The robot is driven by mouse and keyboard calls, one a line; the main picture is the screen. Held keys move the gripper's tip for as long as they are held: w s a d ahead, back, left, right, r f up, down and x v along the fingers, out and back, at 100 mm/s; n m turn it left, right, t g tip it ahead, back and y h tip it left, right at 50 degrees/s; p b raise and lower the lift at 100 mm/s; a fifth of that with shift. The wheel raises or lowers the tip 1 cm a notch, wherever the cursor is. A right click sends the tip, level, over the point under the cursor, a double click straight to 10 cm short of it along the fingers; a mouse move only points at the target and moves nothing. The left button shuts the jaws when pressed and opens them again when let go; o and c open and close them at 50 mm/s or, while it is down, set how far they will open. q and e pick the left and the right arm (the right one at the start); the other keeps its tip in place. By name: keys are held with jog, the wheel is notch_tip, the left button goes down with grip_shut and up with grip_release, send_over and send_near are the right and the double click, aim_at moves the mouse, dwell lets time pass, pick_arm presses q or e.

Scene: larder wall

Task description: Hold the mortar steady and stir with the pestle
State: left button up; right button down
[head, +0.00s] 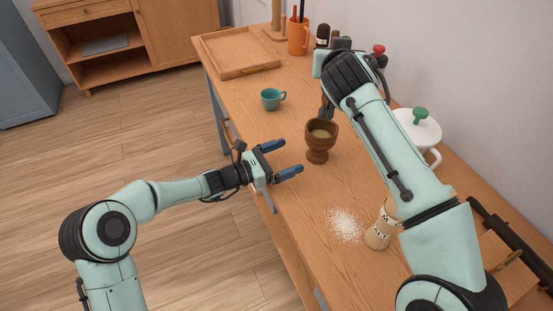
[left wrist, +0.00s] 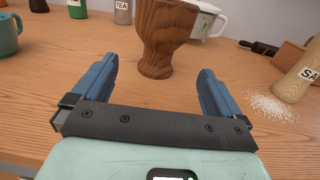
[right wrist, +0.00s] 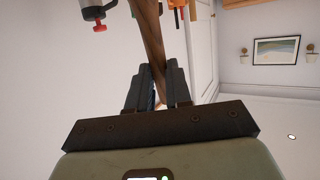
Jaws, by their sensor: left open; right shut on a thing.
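The wooden mortar (head: 319,150) stands upright on the counter with pale contents in its bowl. It also shows in the left wrist view (left wrist: 163,42), ahead of the fingers. My left gripper (head: 293,157) is open and empty just left of the mortar, its fingers pointing at it and apart from it. My right gripper (right wrist: 152,85) is shut on a brown wooden shaft, the pestle (right wrist: 149,35). In the head view the right gripper's dark fingers (head: 327,106) are above and behind the mortar; the pestle's tip cannot be made out there.
A teal cup (head: 272,99) and a wooden tray (head: 240,57) stand further back. A salt jar (head: 378,234) lies by spilled white grains (head: 344,225), partly behind my right arm. A white lidded pot (head: 418,127) stands by the wall. The counter's left edge is beneath my left gripper.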

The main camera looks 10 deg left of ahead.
aim_at(309, 148)
pick_arm(q)
jog(key=x, duration=0.9)
jog(key=shift+w+d, duration=0.2)
jog(key=shift+d, duration=0.1)
jog(key=c, duration=1)
